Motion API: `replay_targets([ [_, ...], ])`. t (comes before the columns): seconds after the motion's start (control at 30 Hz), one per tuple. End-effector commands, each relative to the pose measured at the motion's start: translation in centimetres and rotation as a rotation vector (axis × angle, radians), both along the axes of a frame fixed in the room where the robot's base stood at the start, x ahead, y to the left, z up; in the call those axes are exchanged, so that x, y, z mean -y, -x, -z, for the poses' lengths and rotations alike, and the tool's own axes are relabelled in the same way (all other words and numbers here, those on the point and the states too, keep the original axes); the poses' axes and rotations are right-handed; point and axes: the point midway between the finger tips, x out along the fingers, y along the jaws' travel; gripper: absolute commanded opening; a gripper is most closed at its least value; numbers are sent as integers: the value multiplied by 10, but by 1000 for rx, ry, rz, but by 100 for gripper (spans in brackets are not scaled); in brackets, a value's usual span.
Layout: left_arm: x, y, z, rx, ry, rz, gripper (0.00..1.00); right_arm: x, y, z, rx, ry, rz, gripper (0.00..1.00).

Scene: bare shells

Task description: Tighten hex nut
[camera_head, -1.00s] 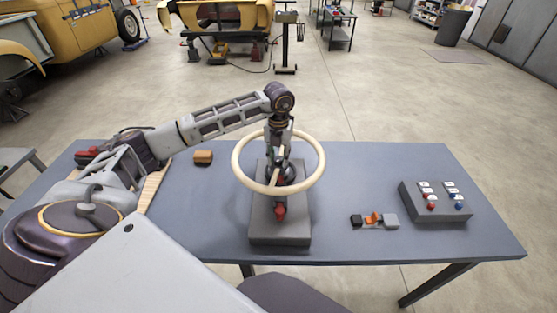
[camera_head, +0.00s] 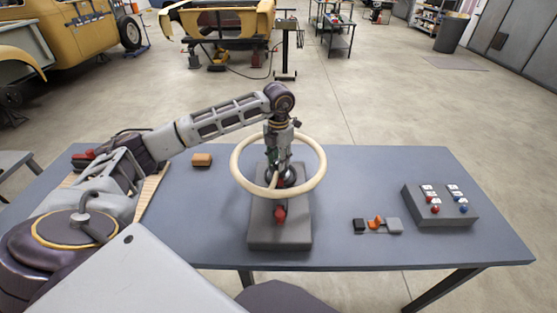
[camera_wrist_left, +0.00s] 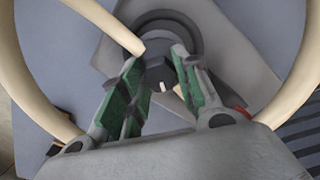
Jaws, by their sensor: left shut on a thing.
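A cream steering wheel (camera_head: 236,180) sits on a grey stand (camera_head: 279,234) on the table. My left gripper (camera_head: 279,168) reaches down at the wheel's hub from above. In the left wrist view, the dark hex nut (camera_wrist_left: 160,74) with a small white mark sits at the hub. The green-padded fingers of my left gripper (camera_wrist_left: 158,70) are on either side of it and shut on it. The nut's far side is hidden there, and in the head view the gripper hides the nut. My right gripper is not in view.
A grey-blue table (camera_head: 365,175) carries an orange-brown block (camera_head: 202,160) at left. At right are a small clamp-like part (camera_head: 377,224) and a grey box with red and blue knobs (camera_head: 440,206). The table between the stand and these is clear.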

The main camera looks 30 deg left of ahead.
Motion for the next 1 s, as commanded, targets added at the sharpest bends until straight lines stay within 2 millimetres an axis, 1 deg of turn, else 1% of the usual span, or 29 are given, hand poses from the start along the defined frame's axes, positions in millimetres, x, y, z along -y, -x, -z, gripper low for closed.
replay_targets([
  [0.17, 0, 0, -1, 1, -1, -2, 8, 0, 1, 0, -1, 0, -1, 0],
  [0.2, 0, 0, -1, 1, -1, -2, 33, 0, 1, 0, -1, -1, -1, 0],
  [0.37, 0, 0, 0, 1, 0, -2, 54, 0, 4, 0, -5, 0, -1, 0],
  [0.4, 0, 0, 0, 1, 0, -2, 55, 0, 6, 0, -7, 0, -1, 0],
  [0.6, 0, 0, 0, 0, 0, -2, 55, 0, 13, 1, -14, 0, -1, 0],
  [0.77, 0, 0, -2, 1, 0, -2, 55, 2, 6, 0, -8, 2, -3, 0],
  [0.87, 0, 0, -5, 1, 0, -2, 55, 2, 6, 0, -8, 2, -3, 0],
  [1.0, 0, -1, -16, 3, 1, -2, 55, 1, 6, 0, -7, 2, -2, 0],
])
